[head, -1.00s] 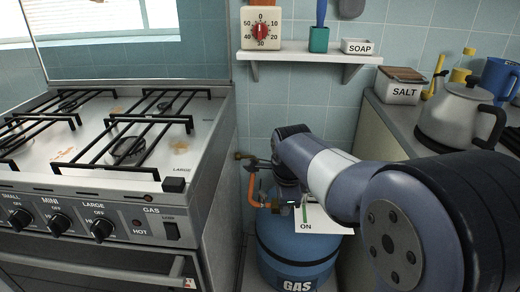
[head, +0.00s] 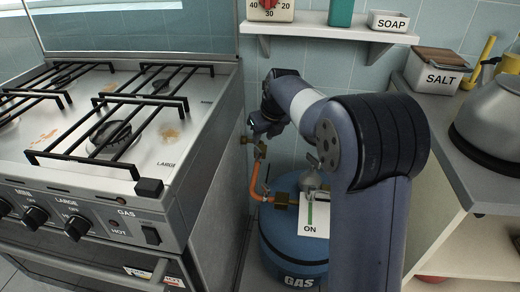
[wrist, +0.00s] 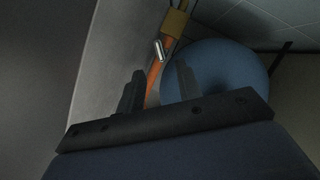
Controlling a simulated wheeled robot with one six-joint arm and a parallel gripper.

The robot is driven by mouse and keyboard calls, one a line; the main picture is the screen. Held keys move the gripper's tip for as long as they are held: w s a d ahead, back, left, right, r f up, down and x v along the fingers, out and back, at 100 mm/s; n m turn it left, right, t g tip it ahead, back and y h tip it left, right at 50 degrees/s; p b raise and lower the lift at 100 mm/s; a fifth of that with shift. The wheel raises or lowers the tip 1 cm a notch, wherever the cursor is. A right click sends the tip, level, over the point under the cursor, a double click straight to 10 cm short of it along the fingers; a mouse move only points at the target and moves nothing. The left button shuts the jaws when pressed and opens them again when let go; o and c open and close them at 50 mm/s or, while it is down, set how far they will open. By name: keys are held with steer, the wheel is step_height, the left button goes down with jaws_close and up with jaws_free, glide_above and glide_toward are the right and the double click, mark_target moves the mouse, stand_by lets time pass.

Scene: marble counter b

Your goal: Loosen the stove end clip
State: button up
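The orange hose (head: 254,179) runs from brass fittings by the stove's right side down to the gas bottle (head: 292,250). In the wrist view a small silver clip (wrist: 159,50) sits on the orange hose (wrist: 153,72), just below a brass fitting (wrist: 176,22). My gripper (wrist: 160,88) is open, its two dark fingers apart with the hose showing between them; the clip lies beyond the fingertips. In the head view my gripper (head: 262,124) is beside the stove's right side, close to the stove end of the hose. The clip is too small to make out there.
The stove (head: 110,140) stands on the left, its side panel close to my gripper. An ON tag (head: 314,218) hangs at the bottle's top. A shelf (head: 318,31) is on the wall above. The right counter holds a kettle (head: 490,120) and a salt box (head: 436,70).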

mark_target(259, 150)
steer(key=b+x, duration=0.2)
steer(key=x, duration=0.4)
steer(key=shift+w+f, duration=0.1)
steer(key=shift+f, duration=0.3)
jaws_close()
